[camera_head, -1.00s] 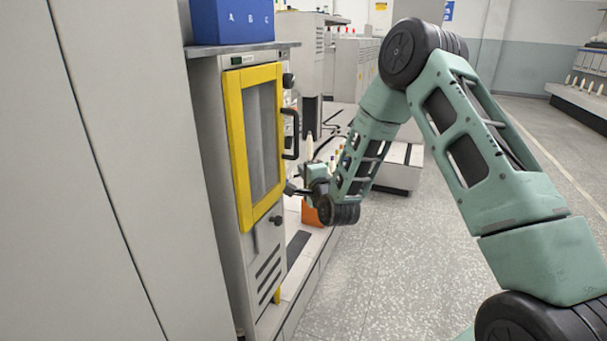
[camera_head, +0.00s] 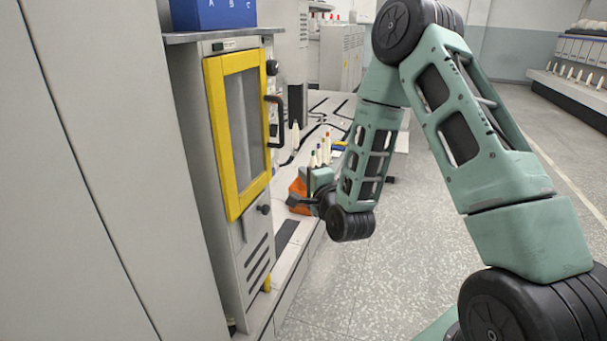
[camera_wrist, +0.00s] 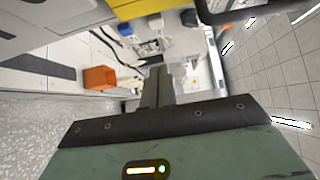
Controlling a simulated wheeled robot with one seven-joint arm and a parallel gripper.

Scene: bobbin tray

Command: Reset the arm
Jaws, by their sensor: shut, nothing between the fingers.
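My gripper (camera_head: 292,201) is at the end of my green arm, in front of the machine with the yellow-framed door. In the wrist view its fingers (camera_wrist: 157,88) are together with nothing between them. In the head view the gripper is small and partly in front of an orange bin (camera_head: 299,186). My arm is still bent, its elbow high at the top of the picture and its forearm hanging down.
The yellow-framed door (camera_head: 214,140) is closed, with a black handle (camera_head: 281,120) at its right. A blue box (camera_head: 212,12) stands on top. The orange bin also shows in the wrist view (camera_wrist: 99,77). Several bobbins (camera_head: 320,155) stand behind my gripper. Open floor (camera_head: 400,270) lies right.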

